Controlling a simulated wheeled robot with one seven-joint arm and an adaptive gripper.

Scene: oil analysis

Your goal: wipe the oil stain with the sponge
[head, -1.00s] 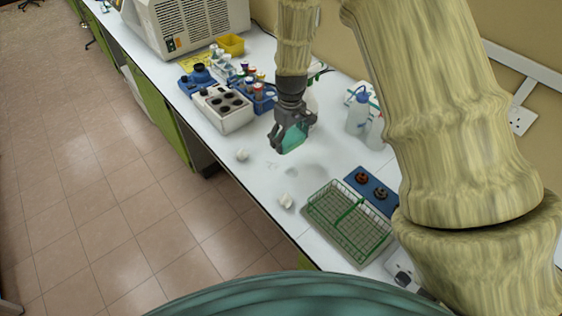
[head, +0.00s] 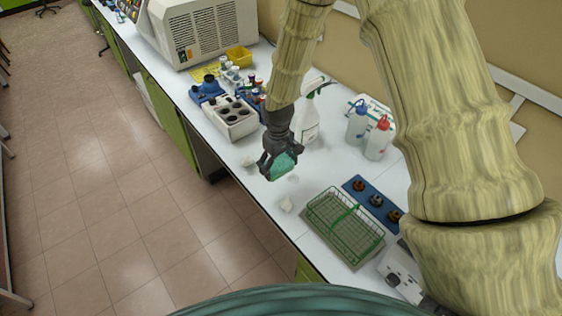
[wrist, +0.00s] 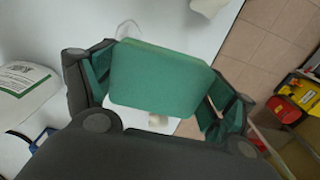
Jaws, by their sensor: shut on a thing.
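A green sponge (head: 284,167) is held between the fingers of my gripper (head: 277,172), over the white bench near its front edge. In the wrist view the sponge (wrist: 160,80) fills the space between the two fingers. I cannot tell whether it touches the bench top. A faint greyish mark (head: 293,179) shows on the bench just beside the sponge; it may be the oil stain, but it is too small to be sure. The wrist view shows a faint curved outline (wrist: 128,30) beyond the sponge. Any stain under the sponge is hidden.
White crumpled pieces (head: 286,205) and (head: 248,160) lie on either side of my gripper. A green wire basket (head: 345,225) stands nearer me. A spray bottle (head: 308,122), wash bottles (head: 378,140) and a white block with wells (head: 232,120) stand behind.

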